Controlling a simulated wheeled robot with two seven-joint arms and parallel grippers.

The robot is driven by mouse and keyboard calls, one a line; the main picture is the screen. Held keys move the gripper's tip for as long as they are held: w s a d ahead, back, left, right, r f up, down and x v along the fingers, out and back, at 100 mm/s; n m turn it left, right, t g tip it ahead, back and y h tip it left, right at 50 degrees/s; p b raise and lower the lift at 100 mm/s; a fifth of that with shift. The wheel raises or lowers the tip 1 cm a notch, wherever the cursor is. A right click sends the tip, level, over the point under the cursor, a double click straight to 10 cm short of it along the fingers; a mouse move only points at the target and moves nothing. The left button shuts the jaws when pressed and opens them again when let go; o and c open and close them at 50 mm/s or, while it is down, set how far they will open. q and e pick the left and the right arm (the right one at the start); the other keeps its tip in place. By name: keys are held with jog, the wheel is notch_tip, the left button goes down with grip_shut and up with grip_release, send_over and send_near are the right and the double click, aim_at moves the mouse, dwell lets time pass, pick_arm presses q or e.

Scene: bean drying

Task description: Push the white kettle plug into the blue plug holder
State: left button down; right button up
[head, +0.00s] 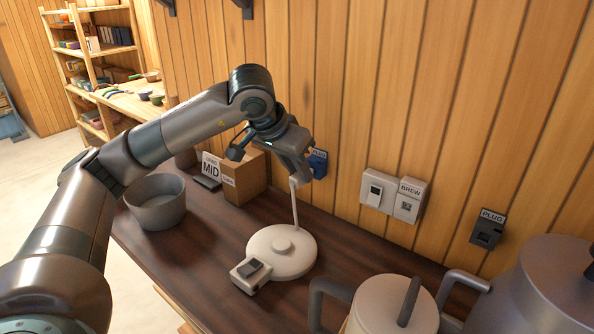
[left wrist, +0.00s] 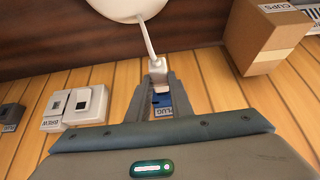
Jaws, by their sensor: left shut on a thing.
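The white kettle plug (left wrist: 158,68) is between the fingertips of my left gripper (head: 298,172). In the head view the gripper mostly hides the plug. A white cord (head: 295,208) runs from it down to the round white kettle base (head: 268,240) on the table. The blue plug holder (head: 318,163) is on the wooden wall, just right of the gripper in the head view. In the left wrist view the holder (left wrist: 163,104) shows between the fingers, beyond the plug. I cannot tell whether the plug touches the holder. My right gripper is out of view.
A cardboard box (head: 245,180) and a grey bowl (head: 156,202) stand left of the kettle base. A BREW switch panel (head: 408,202) and a dark PLUG socket (head: 487,232) are on the wall to the right. Large metal vessels (head: 540,290) fill the lower right.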

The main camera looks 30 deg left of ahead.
pick_arm(q)
jog(key=shift+w, duration=0.5)
jog(key=c, duration=1.5)
grip_release()
jog(key=shift+r, duration=0.1)
jog(key=p+v, duration=0.2)
jog(key=v, duration=0.5)
